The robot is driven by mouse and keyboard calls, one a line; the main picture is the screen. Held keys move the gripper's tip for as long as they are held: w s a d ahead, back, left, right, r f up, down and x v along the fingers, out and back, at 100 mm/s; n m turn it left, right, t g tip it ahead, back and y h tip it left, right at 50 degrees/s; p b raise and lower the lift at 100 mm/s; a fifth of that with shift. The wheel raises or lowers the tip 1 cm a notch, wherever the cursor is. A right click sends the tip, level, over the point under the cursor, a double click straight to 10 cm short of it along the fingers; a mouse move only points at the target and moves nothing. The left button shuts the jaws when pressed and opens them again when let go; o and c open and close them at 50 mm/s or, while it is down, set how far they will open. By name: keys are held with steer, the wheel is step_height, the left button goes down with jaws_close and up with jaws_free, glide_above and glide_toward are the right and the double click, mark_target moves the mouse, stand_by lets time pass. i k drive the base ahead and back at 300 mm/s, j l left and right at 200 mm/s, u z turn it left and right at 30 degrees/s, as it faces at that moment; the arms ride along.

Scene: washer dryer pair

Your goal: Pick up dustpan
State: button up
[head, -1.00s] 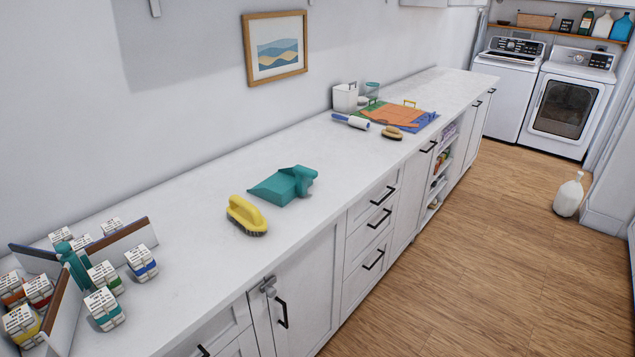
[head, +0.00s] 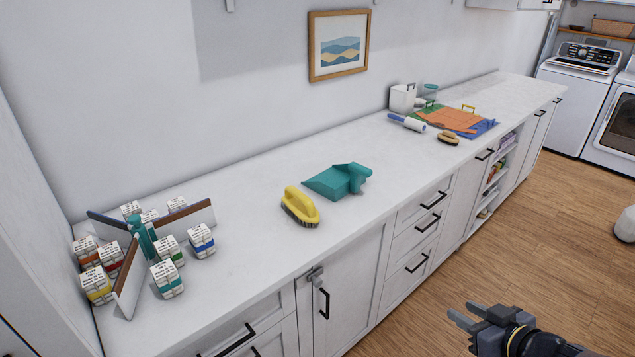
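The teal dustpan (head: 338,181) lies on the white countertop (head: 255,235), its flat pan to the left and its handle end to the right. A yellow scrub brush (head: 300,206) with dark bristles lies just in front and to the left of it. My gripper (head: 466,313) shows at the lower right of the head view, over the wood floor and apart from the counter. Its two grey fingers point left and are spread with a gap between them. Nothing shows between them.
Small labelled boxes (head: 168,279) stand around a divider at the counter's left end. A lint roller (head: 407,123), a brown brush (head: 448,138) and coloured mats (head: 462,119) lie farther back. Cabinet handles (head: 325,303) jut from the front. Bare counter surrounds the dustpan and yellow brush.

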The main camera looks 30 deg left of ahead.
mark_target(335, 183)
steer(key=i+j+u, duration=0.25)
steer(key=i+j, duration=0.15)
steer(key=i+j+u, duration=0.2)
steer(key=i, duration=0.25)
steer(key=i+j+u, duration=0.25)
steer(key=i, duration=0.2)
